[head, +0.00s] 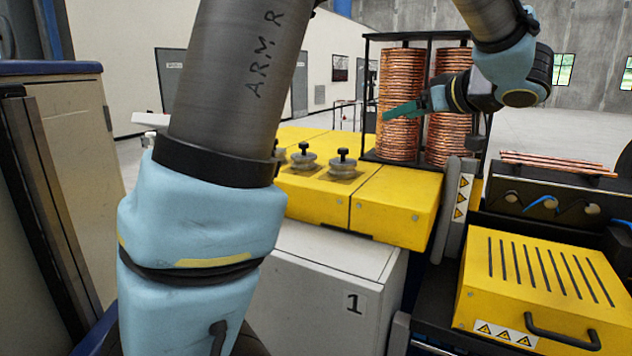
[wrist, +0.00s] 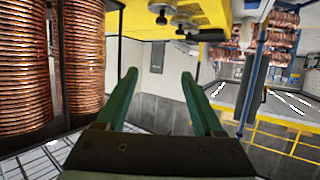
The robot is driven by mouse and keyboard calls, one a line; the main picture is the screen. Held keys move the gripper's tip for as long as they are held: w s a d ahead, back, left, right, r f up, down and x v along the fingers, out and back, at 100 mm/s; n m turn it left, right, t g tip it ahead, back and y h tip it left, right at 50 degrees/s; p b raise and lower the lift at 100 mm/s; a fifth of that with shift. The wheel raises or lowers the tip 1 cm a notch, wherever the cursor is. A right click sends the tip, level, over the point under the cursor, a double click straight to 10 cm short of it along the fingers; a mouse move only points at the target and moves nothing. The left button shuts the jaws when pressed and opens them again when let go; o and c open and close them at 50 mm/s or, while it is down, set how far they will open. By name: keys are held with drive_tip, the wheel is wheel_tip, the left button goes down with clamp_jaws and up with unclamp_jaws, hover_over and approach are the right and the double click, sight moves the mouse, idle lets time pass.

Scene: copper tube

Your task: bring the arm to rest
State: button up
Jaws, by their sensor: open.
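My arm is the task's own thing. Its large grey and light-blue links fill the left-centre of the head view, and the wrist end hangs at the upper right. My gripper (head: 404,110) points left in front of the copper coil stacks, seen from the side in the head view. In the wrist view my gripper (wrist: 158,95) shows two green fingers spread apart with nothing between them. I cannot tell from the head view how far the fingers are from the coils.
Copper coils (head: 400,105) stand in a black rack behind my gripper; they also show at the left of the wrist view (wrist: 80,60). A yellow machine top (head: 395,205) with knobs lies below. A yellow slotted box (head: 540,290) is at the right, with copper tubes (head: 555,162) behind it.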

drive_tip(key=w+a+f+m+t+h, duration=0.1)
drive_tip(key=w+a+m+t+h, duration=0.2)
drive_tip(key=w+h, duration=0.3)
drive_tip(key=w+a+f+m+g+h, duration=0.1)
drive_tip(key=a+f+m+g+h, duration=0.2)
drive_tip(key=a+f, duration=0.35)
drive_tip(key=s+a+f+g+y, duration=0.2)
drive_tip(key=s+a+f+g, duration=0.8)
drive_tip(key=s+a+f, duration=0.65)
drive_tip(key=s+d+f+b, duration=0.1)
drive_tip(key=s+f+b, duration=0.3)
drive_tip(key=f+b, duration=0.6)
drive_tip(key=shift+s+d+f+m+g, duration=0.15)
drive_tip(key=shift+d+f+m+g, duration=0.25)
drive_tip(key=shift+f, duration=0.25)
